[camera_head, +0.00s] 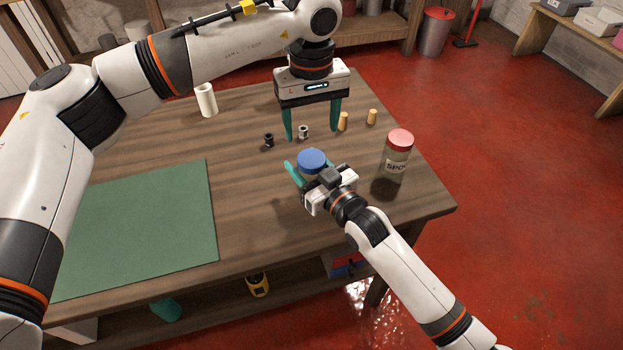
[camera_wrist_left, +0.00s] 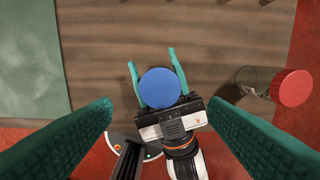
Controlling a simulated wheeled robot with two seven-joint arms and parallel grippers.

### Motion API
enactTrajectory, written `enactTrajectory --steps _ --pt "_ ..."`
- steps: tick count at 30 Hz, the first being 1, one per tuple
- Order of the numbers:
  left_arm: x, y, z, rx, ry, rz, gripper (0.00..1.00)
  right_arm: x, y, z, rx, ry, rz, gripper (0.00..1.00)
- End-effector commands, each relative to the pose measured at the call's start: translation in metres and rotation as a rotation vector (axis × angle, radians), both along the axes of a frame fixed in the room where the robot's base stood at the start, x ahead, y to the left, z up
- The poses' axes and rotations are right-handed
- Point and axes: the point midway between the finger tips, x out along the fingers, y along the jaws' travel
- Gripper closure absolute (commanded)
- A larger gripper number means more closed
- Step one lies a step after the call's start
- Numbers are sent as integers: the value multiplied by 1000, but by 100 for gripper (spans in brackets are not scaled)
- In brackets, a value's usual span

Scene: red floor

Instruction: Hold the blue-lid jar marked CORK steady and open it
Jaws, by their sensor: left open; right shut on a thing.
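A jar with a blue lid (camera_head: 311,158) stands on the wooden table near its front right part; the lid is on it. Its body is mostly hidden by the right gripper, and no CORK label is readable. My right gripper (camera_head: 307,170) is shut on the jar's body, its teal fingers on either side. In the left wrist view the lid (camera_wrist_left: 160,88) is seen from above between the right gripper's fingers. My left gripper (camera_head: 311,134) is open and empty, pointing down above the table. In its own view its fingers (camera_wrist_left: 160,108) spread wide, with the lid below between them.
A red-lid jar (camera_head: 397,153), its label partly reading SPO, stands to the right. Two tan corks (camera_head: 343,121) (camera_head: 371,116), a black piece (camera_head: 268,140) and a metal nut (camera_head: 303,131) lie behind. A green mat (camera_head: 150,225) and a white cylinder (camera_head: 206,100) are left.

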Motion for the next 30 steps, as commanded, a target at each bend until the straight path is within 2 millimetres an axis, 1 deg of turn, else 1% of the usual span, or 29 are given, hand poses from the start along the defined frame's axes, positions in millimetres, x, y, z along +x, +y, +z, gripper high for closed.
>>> enactTrajectory --steps 1,4,7,12,17,20,30 --pt "0 0 0 0 0 0 32 0 0 0 -1 1 0 83" --pt "0 0 0 0 0 -4 32 0 0 0 -1 1 0 100" --pt "0 0 0 0 0 -57 32 0 0 0 -1 1 0 100" --pt "0 0 0 0 0 -253 32 0 0 0 -1 1 0 100" --pt "0 0 -3 0 0 -376 32 0 0 -1 -1 1 0 100" --pt "0 0 -12 1 1 -396 32 0 0 -1 -1 1 0 100" --pt "0 0 -62 0 2 -393 32 0 0 -1 -1 0 0 100"
